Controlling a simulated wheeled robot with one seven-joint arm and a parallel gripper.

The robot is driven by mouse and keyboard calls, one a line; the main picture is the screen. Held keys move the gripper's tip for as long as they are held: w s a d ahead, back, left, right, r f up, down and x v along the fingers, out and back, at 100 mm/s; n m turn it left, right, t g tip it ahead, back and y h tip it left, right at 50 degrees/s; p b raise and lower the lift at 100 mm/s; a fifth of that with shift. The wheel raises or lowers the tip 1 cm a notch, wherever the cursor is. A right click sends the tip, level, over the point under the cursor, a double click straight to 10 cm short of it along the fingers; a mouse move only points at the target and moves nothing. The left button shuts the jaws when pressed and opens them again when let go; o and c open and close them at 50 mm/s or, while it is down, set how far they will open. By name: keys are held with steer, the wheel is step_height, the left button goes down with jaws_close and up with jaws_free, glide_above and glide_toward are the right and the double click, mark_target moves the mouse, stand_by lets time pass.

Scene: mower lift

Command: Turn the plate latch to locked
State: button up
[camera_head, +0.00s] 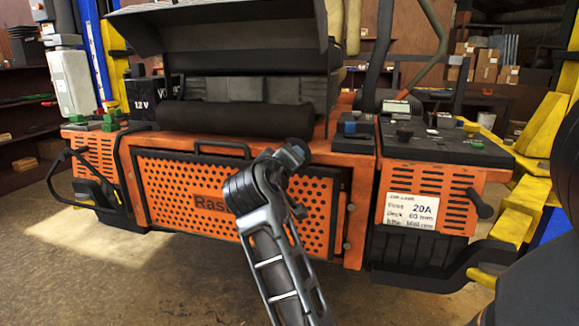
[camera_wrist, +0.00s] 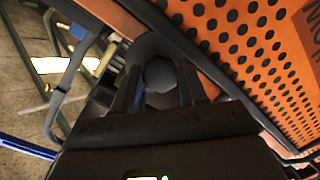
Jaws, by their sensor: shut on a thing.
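The orange perforated plate (camera_head: 170,185) stands upright on the mower's front, with dark lettering partly covered by my arm. My arm reaches up in front of the plate's right half, and its end hides the spot behind it in the head view. In the wrist view, the plate (camera_wrist: 245,50) slants along the right side. My gripper (camera_wrist: 158,78) is in the middle there, its two dark fingers closed on a dark grey piece beside the plate. This piece appears to be the plate latch (camera_wrist: 160,74); its turned position cannot be made out.
A dark handle bar (camera_head: 220,147) runs above the plate. The orange right housing (camera_head: 430,185) carries a white label and a dark side lever (camera_head: 480,203). Yellow lift parts (camera_head: 515,225) stand at the right. Bare floor (camera_head: 110,265) lies front left.

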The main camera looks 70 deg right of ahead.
steer(key=shift+f+m, duration=0.2)
steer(key=shift+m, duration=0.3)
steer(key=o, duration=1.1)
steer(key=shift+r, duration=0.1)
steer(key=shift+c, duration=0.2)
steer(key=a+r+b, duration=0.1)
steer(key=a, duration=0.6)
steer(key=shift+s+a, duration=0.3)
steer(key=shift+a, duration=0.05)
